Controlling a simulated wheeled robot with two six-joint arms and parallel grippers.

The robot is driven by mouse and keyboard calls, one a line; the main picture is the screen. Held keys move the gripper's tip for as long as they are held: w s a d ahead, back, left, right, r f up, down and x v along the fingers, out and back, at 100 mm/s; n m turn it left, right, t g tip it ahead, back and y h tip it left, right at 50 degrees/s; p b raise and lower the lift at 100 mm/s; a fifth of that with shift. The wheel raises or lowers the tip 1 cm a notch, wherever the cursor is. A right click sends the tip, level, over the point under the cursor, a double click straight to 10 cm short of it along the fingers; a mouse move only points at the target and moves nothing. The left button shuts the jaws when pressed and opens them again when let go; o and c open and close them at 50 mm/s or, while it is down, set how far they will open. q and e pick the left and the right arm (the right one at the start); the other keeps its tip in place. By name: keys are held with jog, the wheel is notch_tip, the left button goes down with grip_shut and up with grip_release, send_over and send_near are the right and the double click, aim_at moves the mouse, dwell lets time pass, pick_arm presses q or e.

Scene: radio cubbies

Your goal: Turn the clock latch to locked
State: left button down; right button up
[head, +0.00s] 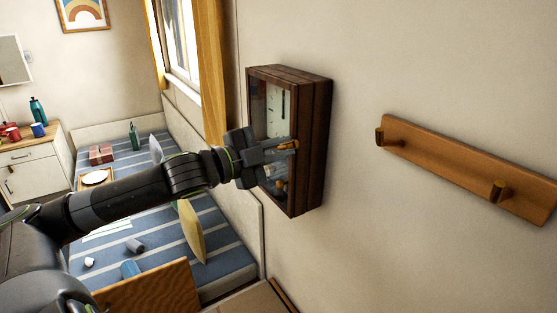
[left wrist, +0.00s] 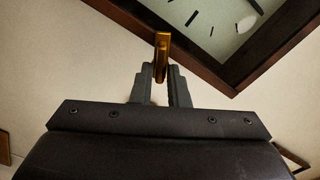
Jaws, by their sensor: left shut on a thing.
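The wall clock (head: 318,150) is a dark wooden box with a pale dial behind its front, mounted on the wall. A corner of its frame and dial (left wrist: 228,32) shows in the left wrist view. The clock latch (head: 291,145) is a small brass-coloured lever at the clock's front; it also shows in the left wrist view (left wrist: 162,46). My left gripper (head: 270,155) is at the clock's front, shut on the latch. In the left wrist view the latch stands between the two fingertips (left wrist: 163,76). My right gripper is not in view.
A wooden peg rail (head: 460,165) is on the wall right of the clock. A bed with a striped blue cover (head: 155,220) lies below left, with several loose items on it. A yellow curtain (head: 210,75) hangs left of the clock. Bare wall lies between the clock and rail.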

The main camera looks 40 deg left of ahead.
pick_arm(q)
jog(key=m+b, duration=0.2)
jog(key=m, duration=0.1)
jog(key=shift+a, duration=0.1)
jog(key=shift+r+m+b, duration=0.15)
jog(key=shift+m+b, duration=0.65)
jog(key=shift+m, duration=0.6)
jog(key=shift+w, duration=0.1)
jog(key=c, duration=1.7)
grip_release()
jog(key=shift+o, duration=0.9)
jog(key=shift+w, duration=0.2)
jog(key=shift+s, duration=0.15)
